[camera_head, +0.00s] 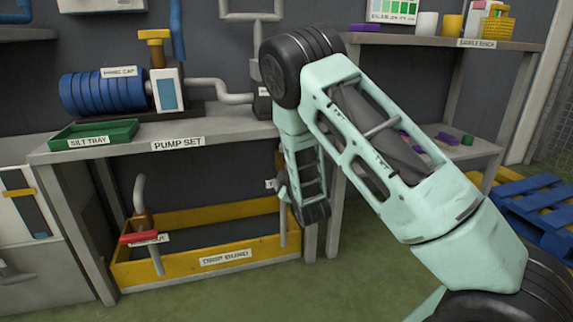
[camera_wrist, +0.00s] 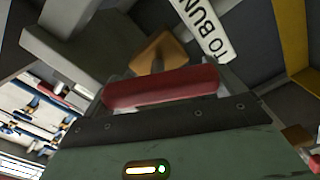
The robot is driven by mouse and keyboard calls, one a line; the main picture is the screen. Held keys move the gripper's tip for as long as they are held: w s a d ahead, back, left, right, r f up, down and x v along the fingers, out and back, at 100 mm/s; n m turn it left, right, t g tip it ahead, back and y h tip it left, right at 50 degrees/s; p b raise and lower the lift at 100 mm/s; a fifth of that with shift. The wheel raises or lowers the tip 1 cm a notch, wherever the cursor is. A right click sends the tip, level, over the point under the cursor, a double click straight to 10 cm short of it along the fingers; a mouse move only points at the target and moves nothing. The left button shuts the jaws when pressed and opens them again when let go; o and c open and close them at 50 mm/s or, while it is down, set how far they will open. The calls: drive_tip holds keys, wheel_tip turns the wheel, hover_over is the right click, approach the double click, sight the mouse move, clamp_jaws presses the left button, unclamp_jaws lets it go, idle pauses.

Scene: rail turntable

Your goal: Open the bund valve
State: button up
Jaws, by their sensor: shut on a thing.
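The bund valve shows in the wrist view as a red handle bar (camera_wrist: 165,88) in front of an orange-yellow body (camera_wrist: 158,54). A white label (camera_wrist: 203,28) reading "TO BUN…" is beside it. My gripper (camera_head: 284,190) is at the right end of the drip bund, below the bench. It is shut on the red handle, which lies across the front of its green palm. The fingertips are not clear. In the head view my arm hides this valve, and only a bit of white label (camera_head: 270,184) shows left of the gripper.
Another red-handled valve (camera_head: 140,237) stands on a pipe at the left of the yellow drip bund (camera_head: 190,262). The pump set bench (camera_head: 210,137) is above, with a blue pump (camera_head: 100,93) and green silt tray (camera_head: 95,133). A bench leg (camera_head: 335,215) stands close to my gripper's right.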

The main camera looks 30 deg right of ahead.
drive_tip(key=shift+a+f+n+p, duration=0.15)
drive_tip(key=shift+n+p, duration=0.6)
drive_tip(key=shift+n, duration=0.85)
drive_tip(key=o, duration=0.6)
drive_tip(key=shift+s, duration=0.15)
drive_tip(key=p+v, duration=0.5)
drive_tip(key=v, duration=1.2)
drive_tip(key=shift+s, duration=0.15)
